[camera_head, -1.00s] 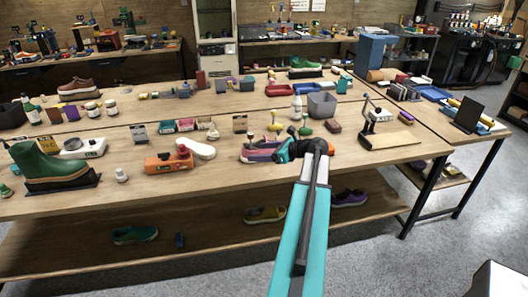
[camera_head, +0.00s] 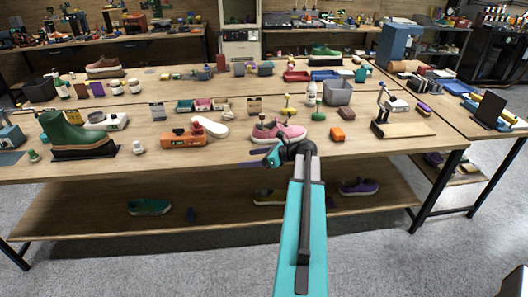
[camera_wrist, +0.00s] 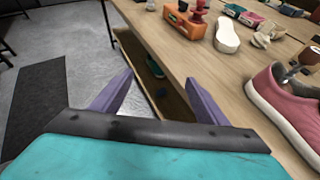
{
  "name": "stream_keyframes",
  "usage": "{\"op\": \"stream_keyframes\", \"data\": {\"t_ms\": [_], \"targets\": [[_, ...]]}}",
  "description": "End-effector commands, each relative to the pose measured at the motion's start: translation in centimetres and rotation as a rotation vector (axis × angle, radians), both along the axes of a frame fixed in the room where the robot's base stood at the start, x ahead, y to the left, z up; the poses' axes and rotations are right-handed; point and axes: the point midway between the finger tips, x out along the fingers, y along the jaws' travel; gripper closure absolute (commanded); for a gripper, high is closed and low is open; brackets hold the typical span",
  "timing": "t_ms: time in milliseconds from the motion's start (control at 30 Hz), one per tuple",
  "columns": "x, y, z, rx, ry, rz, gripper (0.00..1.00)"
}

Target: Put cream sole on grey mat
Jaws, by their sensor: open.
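The cream sole (camera_head: 210,127) lies on the table, its left end beside or against an orange device. It also shows in the wrist view (camera_wrist: 227,35), beyond my gripper. My gripper (camera_wrist: 158,78) has its two purple fingers apart with nothing between them. In the head view it is at the table's front edge, right of the sole and just in front of a pink sneaker. A flat blue-grey sheet (camera_head: 10,158) lies at the table's left end; I cannot tell whether it is the grey mat. A dark grey rectangle (camera_wrist: 35,105) shows on the floor.
The orange device (camera_head: 183,138) stands left of the sole. The pink sneaker (camera_head: 278,133) is close to my gripper. A green boot (camera_head: 72,136) stands at the left, and a lamp stand (camera_head: 382,108) at the right. The front strip of table is mostly clear.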

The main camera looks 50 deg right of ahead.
Motion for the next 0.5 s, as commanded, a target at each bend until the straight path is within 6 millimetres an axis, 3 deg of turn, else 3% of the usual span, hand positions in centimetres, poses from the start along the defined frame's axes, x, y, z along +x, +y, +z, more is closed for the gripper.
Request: {"op": "stream_keyframes", "data": {"t_ms": [267, 500], "targets": [[3.4, 8.5, -6.2, 0.015, 0.06, 0.133, 0.32], [5.1, 18.9, -13.7, -0.001, 0.144, 0.307, 0.32]]}}
